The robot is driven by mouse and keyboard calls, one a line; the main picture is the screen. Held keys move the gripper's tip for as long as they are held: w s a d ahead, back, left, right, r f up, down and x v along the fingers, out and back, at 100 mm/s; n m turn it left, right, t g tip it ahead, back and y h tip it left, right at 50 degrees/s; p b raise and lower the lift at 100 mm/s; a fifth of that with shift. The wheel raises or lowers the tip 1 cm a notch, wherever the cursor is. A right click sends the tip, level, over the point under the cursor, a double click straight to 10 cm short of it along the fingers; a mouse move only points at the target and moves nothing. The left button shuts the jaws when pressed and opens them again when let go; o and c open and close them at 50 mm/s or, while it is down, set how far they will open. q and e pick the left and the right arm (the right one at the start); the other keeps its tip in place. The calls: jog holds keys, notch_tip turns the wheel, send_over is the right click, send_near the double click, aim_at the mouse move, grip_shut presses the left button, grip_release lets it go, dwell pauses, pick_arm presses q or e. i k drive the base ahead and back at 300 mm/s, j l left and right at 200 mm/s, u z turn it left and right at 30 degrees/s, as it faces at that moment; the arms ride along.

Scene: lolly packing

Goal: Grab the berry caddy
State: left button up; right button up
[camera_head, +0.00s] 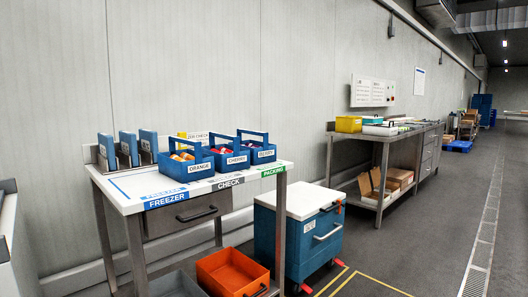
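Three blue caddies with upright handles stand in a row on a white-topped table. The nearest one is labelled ORANGE (187,165) and the middle one CHERRY (229,157). The farthest one, at the right end of the row, is the berry caddy (256,149); its label is small but seems to read BERRY. The caddies hold small coloured items, hard to make out in the far one. Neither of my grippers is in view.
The table (130,205) has strips marked FREEZER, CHECK and PACKING. Upright blue panels (148,143) stand at its back left. An orange bin (232,272) sits below. A blue wheeled chest (300,235) stands to the right. The floor farther right is open.

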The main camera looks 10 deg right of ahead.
aim_at(263, 153)
jog(key=i+l, duration=0.15)
jog(key=l, duration=0.25)
jog(key=i+l, duration=0.1)
jog(key=l, duration=0.25)
jog(key=i+l, duration=0.15)
jog(key=l, duration=0.25)
jog(key=i+l, duration=0.15)
jog(key=l, duration=0.2)
jog(key=i+l+u, duration=0.25)
jog(key=l, duration=0.45)
jog(key=l+u, duration=0.2)
jog(key=l, duration=0.45)
jog(key=l+u, duration=0.25)
jog(key=l, duration=0.5)
jog(key=i, duration=0.05)
